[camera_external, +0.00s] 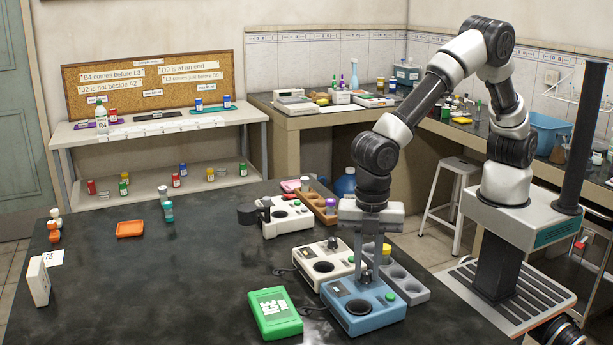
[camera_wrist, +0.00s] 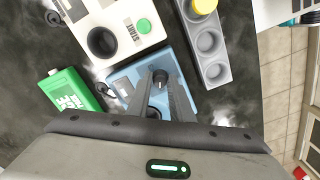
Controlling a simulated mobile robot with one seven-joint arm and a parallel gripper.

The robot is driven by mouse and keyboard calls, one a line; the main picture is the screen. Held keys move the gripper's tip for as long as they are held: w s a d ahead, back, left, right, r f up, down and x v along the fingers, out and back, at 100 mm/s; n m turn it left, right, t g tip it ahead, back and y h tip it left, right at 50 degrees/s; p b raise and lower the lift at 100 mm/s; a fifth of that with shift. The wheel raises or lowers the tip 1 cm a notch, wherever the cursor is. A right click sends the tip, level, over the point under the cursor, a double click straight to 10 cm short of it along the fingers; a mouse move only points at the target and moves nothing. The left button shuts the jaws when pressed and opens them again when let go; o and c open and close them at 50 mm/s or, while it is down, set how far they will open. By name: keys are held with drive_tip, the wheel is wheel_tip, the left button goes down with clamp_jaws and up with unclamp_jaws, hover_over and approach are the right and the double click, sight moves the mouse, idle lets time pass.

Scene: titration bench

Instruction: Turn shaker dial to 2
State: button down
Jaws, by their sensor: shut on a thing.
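A blue bench device (camera_external: 388,320) with a dark dial and a round well stands at the table's front right. I take it as the shaker. My gripper (camera_external: 367,276) points down over its back part, with its fingers shut on the dial. In the wrist view, the dark dial (camera_wrist: 160,77) shows between the tips of my gripper (camera_wrist: 161,73), over the blue device (camera_wrist: 123,77). The fingers hide part of the dial and its surroundings. I cannot read the dial's setting or any numbers.
A cream device (camera_external: 309,254) stands just behind, with another cream device (camera_external: 291,226) beyond it. A grey rack (camera_external: 409,284) with a yellow-capped item is close on the right. A green box (camera_external: 275,313) lies to the left. The table's left middle is mostly clear.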

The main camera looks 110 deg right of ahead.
drive_tip(key=m, duration=0.4)
drive_tip(key=shift+r+m+p, duration=0.1)
drive_tip(key=shift+m+p, duration=0.2)
drive_tip(key=shift+p, duration=0.1)
drive_tip(key=m, duration=0.4)
drive_tip(key=shift+m+p, duration=0.3)
drive_tip(key=shift+p, duration=0.1)
drive_tip(key=m+p, duration=0.1)
drive_tip(key=m, duration=0.3)
drive_tip(key=shift+m+p, duration=0.35)
drive_tip(key=shift+m, duration=1.85)
drive_tip(key=c, duration=1.6)
unclamp_jaws()
